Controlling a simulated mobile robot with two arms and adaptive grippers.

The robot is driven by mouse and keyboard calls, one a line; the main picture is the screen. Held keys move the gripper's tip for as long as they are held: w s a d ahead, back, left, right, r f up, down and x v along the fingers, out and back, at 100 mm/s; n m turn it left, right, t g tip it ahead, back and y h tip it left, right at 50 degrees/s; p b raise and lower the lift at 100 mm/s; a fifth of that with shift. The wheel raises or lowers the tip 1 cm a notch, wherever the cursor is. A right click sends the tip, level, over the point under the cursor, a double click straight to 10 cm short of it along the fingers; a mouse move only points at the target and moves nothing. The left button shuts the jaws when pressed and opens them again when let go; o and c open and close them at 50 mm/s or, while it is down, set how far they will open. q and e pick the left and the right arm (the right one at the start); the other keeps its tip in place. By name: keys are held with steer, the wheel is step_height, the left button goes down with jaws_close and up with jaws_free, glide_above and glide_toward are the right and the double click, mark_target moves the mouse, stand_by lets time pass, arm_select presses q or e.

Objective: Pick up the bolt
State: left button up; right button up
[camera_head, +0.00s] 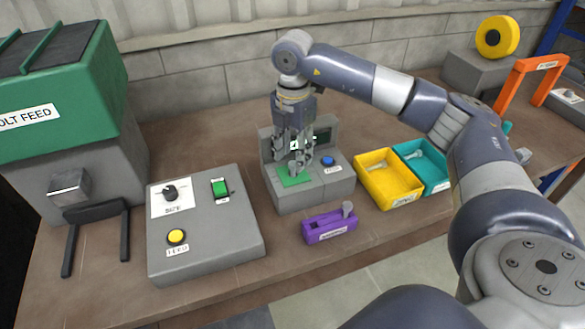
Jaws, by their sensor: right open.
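My right gripper (297,170) points down with its jaws open, right over the green pad (293,178) of a grey station. The fingers cover part of the pad, and I cannot tell whether a bolt lies between them. A grey bolt (347,208) stands head up at the right end of a purple holder (322,232), in front of the station. Another pale bolt (399,168) lies in the yellow bin (384,197), and one (413,152) lies in the teal bin (437,181). My left gripper is not in view.
The grey station (309,200) has a blue button (328,160) and an upright back panel. A control box (212,232) with a knob, a green switch and a yellow button stands left. The green bolt feeder (62,95) is at far left. My right arm spans the right side.

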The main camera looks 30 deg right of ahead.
mark_target(293, 163)
step_height(293, 163, down, 4)
steer(key=shift+f+p, duration=0.1)
steer(key=shift+p, duration=0.4)
steer(key=shift+w, duration=0.1)
steer(key=shift+c, duration=0.8)
jaws_close()
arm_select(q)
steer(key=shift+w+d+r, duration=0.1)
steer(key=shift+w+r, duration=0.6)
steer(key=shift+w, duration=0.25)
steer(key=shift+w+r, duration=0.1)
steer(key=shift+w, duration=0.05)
arm_select(e)
steer(key=shift+d, duration=0.1)
